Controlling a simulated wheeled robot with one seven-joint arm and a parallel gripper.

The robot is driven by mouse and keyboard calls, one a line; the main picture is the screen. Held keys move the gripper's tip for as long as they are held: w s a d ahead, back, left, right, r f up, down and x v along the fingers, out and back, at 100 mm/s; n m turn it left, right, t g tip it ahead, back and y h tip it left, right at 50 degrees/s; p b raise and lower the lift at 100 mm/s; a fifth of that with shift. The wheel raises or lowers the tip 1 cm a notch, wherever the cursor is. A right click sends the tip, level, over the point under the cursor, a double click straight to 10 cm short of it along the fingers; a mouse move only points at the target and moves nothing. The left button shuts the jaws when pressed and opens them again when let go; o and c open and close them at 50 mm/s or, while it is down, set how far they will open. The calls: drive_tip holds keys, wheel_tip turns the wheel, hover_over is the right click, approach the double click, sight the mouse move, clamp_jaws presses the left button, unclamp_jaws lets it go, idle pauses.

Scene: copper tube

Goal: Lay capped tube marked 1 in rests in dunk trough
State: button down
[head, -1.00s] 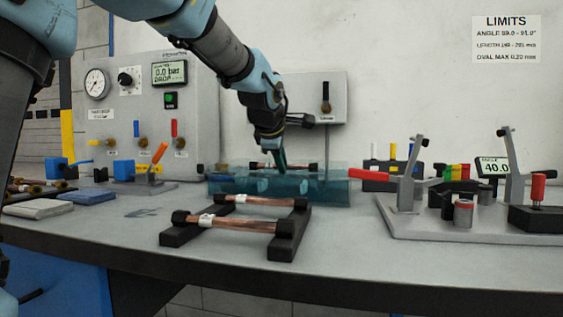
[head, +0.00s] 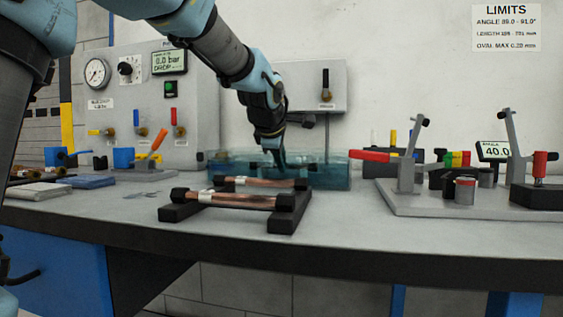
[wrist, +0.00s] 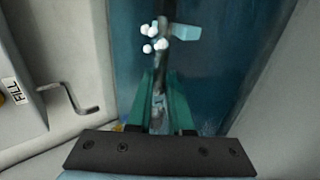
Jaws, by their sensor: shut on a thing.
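The dunk trough (head: 335,178) is a clear blue-green tank at the back of the bench, and its water fills the middle of the wrist view (wrist: 210,85). My gripper (head: 274,168) reaches down into it. In the wrist view its green fingers (wrist: 161,100) are shut on a dark, capped tube (wrist: 160,82) that runs away from them. White bubbles cluster near the tube's far part. A black cap shows through the trough wall in the head view. The tube's number cannot be read, and whether it touches the rests is hidden.
Two capped copper tubes, the front one (head: 236,200) and the rear one (head: 255,183), lie on a black rack (head: 287,217) before the trough. A test panel (head: 205,110) stands behind left. A grey fixture plate (head: 430,213) with levers is at right.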

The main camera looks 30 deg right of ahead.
drive_tip(key=shift+s+a+f+b, duration=0.1)
drive_tip(key=shift+f+b, duration=0.35)
drive_tip(key=shift+f, duration=0.35)
drive_tip(key=c, duration=0.7)
unclamp_jaws()
drive_tip(key=shift+c, duration=0.2)
drive_tip(key=v, duration=1.1)
drive_tip(key=shift+w+r+p, duration=0.2)
drive_tip(key=shift+r+p, duration=0.15)
drive_tip(key=shift+p, duration=0.05)
drive_tip(key=shift+s+r, duration=0.2)
